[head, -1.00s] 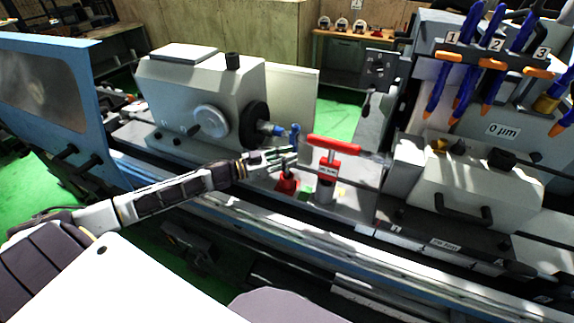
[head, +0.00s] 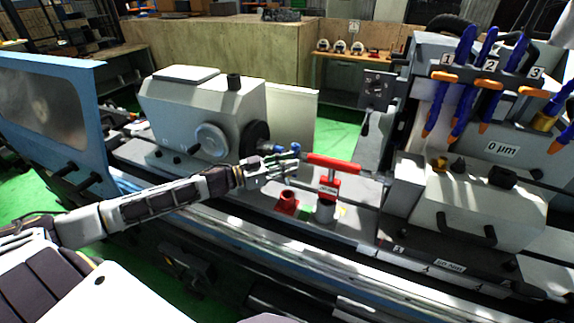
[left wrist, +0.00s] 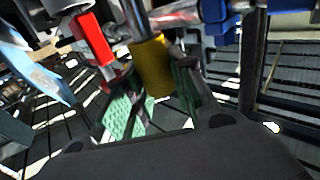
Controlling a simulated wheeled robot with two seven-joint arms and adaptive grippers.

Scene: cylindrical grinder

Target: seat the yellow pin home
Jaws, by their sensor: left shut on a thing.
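The yellow pin (left wrist: 152,68) is a short yellow cylinder between the green-padded fingers of my left gripper (left wrist: 152,98) in the left wrist view. The gripper is shut on it. A grey metal rod (left wrist: 137,18) meets the pin's upper end; I cannot tell how far the two are engaged. In the head view my left gripper (head: 278,170) is in front of the grinder's spindle, just left of a red horizontal bar (head: 333,163). The pin cannot be made out there. My right gripper is not in view.
A red cup-shaped part (head: 287,201) stands on the machine bed below the gripper. A labelled red clamp (head: 328,187) is to its right. A blue part (head: 288,148) lies close behind the fingers. The grey headstock (head: 200,105) and wheel-head cover (head: 468,208) flank the space.

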